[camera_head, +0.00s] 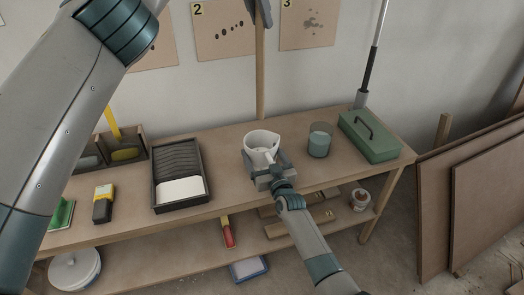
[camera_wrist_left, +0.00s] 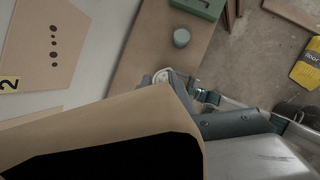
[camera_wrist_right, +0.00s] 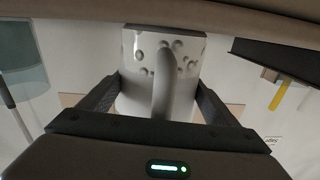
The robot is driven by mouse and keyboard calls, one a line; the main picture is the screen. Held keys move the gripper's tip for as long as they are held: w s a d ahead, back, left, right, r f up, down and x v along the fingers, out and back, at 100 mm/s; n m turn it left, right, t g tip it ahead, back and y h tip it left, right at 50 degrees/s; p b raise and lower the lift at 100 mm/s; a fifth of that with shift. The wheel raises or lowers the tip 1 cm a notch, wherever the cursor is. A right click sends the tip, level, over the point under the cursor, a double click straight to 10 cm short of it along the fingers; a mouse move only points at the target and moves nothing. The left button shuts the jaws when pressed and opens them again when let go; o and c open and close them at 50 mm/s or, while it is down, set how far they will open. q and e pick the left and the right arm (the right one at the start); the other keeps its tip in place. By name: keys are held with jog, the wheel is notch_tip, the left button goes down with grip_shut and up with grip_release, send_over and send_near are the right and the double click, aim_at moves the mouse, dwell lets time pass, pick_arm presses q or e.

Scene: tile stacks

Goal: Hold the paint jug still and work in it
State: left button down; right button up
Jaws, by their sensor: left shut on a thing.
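The white paint jug (camera_head: 261,138) stands upright on the workbench, its open top facing up. Dents or spots mark its side in the right wrist view (camera_wrist_right: 188,60), where its handle points at the camera. My right gripper (camera_head: 266,165) is at the jug's near side, one finger against each side of the body and the handle between them. My left gripper (camera_head: 262,14) is high above the bench, shut on a long wooden stick (camera_head: 261,70). The stick hangs upright, its lower end just above or behind the jug's rim; I cannot tell which. The jug's inside is mostly hidden.
A blue-grey cup (camera_head: 320,141) and a green toolbox (camera_head: 368,136) stand right of the jug. A paint tray (camera_head: 179,176) lies left of it, with a yellow-black device (camera_head: 103,204) farther left. A lower shelf (camera_head: 172,251) holds more items. Boards lean at right.

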jog(key=c, duration=0.8)
pick_arm(q)
jog(key=shift+w+a+f, duration=0.1)
jog(key=shift+a+f, duration=0.05)
jog(key=s+a+f+n+t+h, duration=0.1)
jog(key=s+a+f+n, duration=0.1)
jog(key=a+f+n, duration=0.1)
jog(key=shift+a+f+t, duration=0.3)
jog(key=shift+a+f, duration=0.4)
jog(key=shift+a, duration=0.65)
